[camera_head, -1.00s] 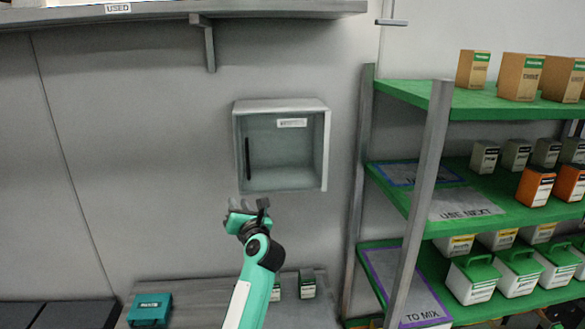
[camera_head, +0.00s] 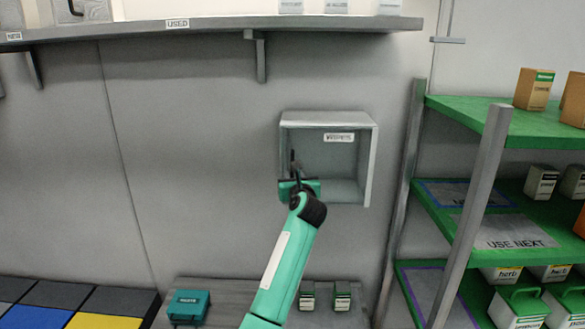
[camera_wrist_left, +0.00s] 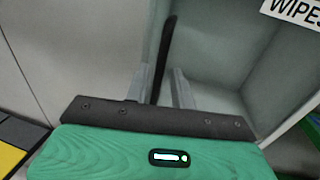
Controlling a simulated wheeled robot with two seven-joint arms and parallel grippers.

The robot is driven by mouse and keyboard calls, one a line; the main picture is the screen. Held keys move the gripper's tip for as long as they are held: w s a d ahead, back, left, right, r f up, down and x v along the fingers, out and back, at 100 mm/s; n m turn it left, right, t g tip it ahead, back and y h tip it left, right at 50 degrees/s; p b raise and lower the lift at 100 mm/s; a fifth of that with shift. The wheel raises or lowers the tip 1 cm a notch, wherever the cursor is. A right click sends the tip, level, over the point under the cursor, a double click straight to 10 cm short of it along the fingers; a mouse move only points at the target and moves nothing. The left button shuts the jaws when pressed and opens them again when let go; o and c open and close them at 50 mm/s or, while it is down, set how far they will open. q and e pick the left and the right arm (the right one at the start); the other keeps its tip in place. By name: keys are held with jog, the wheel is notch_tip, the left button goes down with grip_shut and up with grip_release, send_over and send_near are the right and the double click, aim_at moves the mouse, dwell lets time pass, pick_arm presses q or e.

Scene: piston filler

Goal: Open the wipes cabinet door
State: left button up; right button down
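The wipes cabinet (camera_head: 372,150) is a grey box on the wall with a "WIPES" label; its door looks shut, with a see-through front. Its dark upright handle (camera_head: 293,158) is near the left edge of the front, partly hidden by my gripper in the head view. My left gripper (camera_head: 298,178) is at the lower left of the cabinet front. In the left wrist view, the handle (camera_wrist_left: 166,50) stands between the two fingers of the left gripper (camera_wrist_left: 161,82), which are apart with gaps beside it. My right gripper is not in view.
A green shelf rack (camera_head: 465,120) with boxes stands to the right, its grey post near the cabinet. A grey shelf (camera_head: 340,25) runs above. Below are a low bench (camera_head: 245,295), a teal box (camera_head: 188,306) and small cartons. The wall left of the cabinet is bare.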

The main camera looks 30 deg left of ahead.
aim_at(292, 173)
pick_arm(q)
jog(key=shift+p+x, duration=0.35)
jog(key=shift+x, duration=1.25)
grip_shut()
